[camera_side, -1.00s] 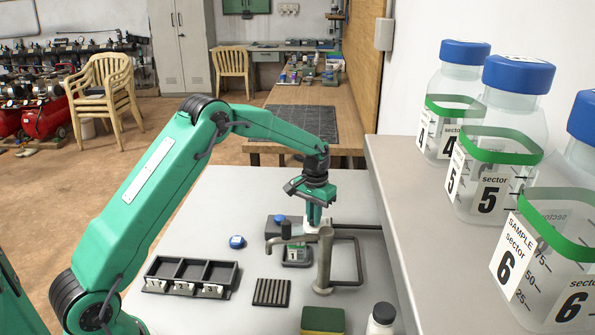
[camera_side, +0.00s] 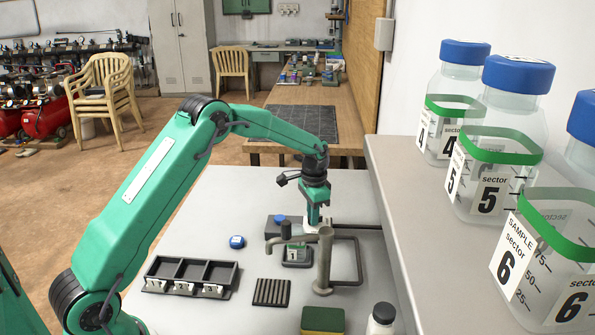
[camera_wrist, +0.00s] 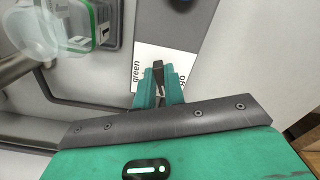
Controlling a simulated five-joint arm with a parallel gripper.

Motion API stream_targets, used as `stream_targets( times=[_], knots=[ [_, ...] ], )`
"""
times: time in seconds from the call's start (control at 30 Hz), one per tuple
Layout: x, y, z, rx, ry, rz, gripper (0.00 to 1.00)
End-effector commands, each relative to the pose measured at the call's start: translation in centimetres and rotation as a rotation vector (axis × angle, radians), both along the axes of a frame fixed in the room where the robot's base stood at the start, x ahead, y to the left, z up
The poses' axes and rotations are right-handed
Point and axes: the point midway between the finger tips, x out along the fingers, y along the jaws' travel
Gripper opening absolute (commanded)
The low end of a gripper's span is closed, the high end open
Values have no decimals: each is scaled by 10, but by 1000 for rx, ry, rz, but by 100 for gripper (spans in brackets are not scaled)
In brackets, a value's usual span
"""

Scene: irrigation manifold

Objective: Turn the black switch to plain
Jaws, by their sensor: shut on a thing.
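My gripper (camera_side: 314,222) points down over the manifold behind the spout. In the wrist view its green fingers (camera_wrist: 159,90) are shut on the small black switch (camera_wrist: 160,92), of which only a narrow dark part shows between them. The switch sits over a white label plate (camera_wrist: 163,56). The fingers hide the middle of the plate, so I cannot read where the switch points. In the side view the switch is hidden by the gripper.
A bent metal spout (camera_side: 325,262) stands just in front of my gripper, with a clear bottle (camera_side: 297,254) labelled 1 beside it. A blue cap (camera_side: 237,241), a black three-compartment tray (camera_side: 190,289) and a sponge (camera_side: 322,320) lie nearer. A shelf (camera_side: 420,220) with sample bottles bounds the right.

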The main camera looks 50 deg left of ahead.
Motion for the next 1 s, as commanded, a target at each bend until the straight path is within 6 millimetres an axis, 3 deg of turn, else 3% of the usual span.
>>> stream_targets(
  times=[0.23, 0.27, 0.37, 0.73, 1.0],
  knots=[
    [1, 0, 2, 0, -2, 1, 0],
    [1, 0, 2, 0, -2, 1, 15],
    [1, 0, 2, 0, -2, 1, 33],
    [0, 0, 3, 1, -1, 2, 33],
    [1, 0, 24, 1, -4, 2, 33]
  ],
)
